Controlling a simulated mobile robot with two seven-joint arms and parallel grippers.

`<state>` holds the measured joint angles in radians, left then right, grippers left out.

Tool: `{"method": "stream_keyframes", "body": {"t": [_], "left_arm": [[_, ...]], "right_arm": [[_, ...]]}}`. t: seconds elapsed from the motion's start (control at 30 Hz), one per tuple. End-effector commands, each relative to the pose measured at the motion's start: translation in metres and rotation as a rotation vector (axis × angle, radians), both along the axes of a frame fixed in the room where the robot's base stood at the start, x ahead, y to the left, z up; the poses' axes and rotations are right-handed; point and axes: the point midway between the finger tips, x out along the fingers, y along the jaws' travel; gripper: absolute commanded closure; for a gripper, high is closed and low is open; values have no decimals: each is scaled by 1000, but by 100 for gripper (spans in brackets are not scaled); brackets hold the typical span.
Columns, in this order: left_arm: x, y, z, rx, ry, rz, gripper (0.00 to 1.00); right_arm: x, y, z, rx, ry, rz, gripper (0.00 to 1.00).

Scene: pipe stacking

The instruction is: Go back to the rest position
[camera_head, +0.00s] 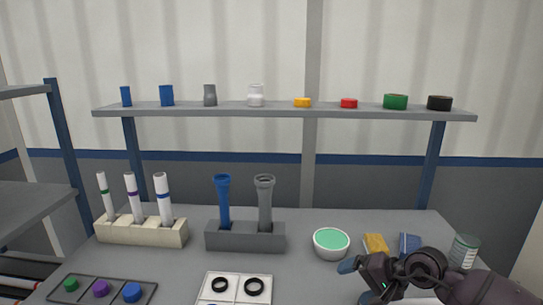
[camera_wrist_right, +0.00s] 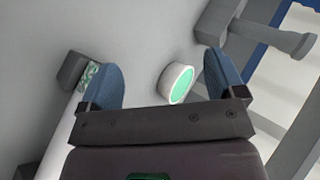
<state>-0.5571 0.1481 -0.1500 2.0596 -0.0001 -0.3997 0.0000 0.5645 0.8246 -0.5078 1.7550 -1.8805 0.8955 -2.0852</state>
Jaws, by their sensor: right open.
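My right gripper (camera_head: 357,282) is at the lower right of the head view, above the front right of the table. Its jaws are open, with two blue fingers spread apart in the right wrist view (camera_wrist_right: 162,72) and nothing held between them. A blue pipe (camera_head: 223,205) and a grey pipe (camera_head: 264,208) stand upright in a dark grey holder (camera_head: 245,238) at the table's middle. They are apart from the gripper. My left gripper does not show in either view.
Marker-like tubes (camera_head: 131,197) stand at left. A shelf (camera_head: 285,111) with small parts spans the back.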

Motion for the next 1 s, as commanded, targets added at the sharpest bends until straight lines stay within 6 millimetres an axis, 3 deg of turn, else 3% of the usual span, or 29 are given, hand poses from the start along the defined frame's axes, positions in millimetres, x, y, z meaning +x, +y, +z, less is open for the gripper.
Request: {"method": "stream_keyframes", "body": {"t": [0.1,0.2,0.37,0.47,0.6,0.73,0.87,0.9,1.0], "left_arm": [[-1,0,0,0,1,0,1],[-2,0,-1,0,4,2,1],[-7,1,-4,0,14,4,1],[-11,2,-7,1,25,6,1],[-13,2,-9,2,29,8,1],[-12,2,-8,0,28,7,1],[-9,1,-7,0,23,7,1],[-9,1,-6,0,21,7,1],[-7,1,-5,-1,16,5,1]], "right_arm": [[-22,34,7,324,100,-115,11],[-37,53,20,619,211,-233,11],[-55,59,45,1107,432,-444,11],[-64,48,56,1408,586,-584,11],[-75,20,60,1830,806,-784,11],[-90,-14,49,2221,1003,-974,11],[-114,-49,25,2617,1174,-1164,11],[-123,-59,16,-2576,-1145,1148,11],[-151,-80,-10,-2290,-976,1023,11]]}}
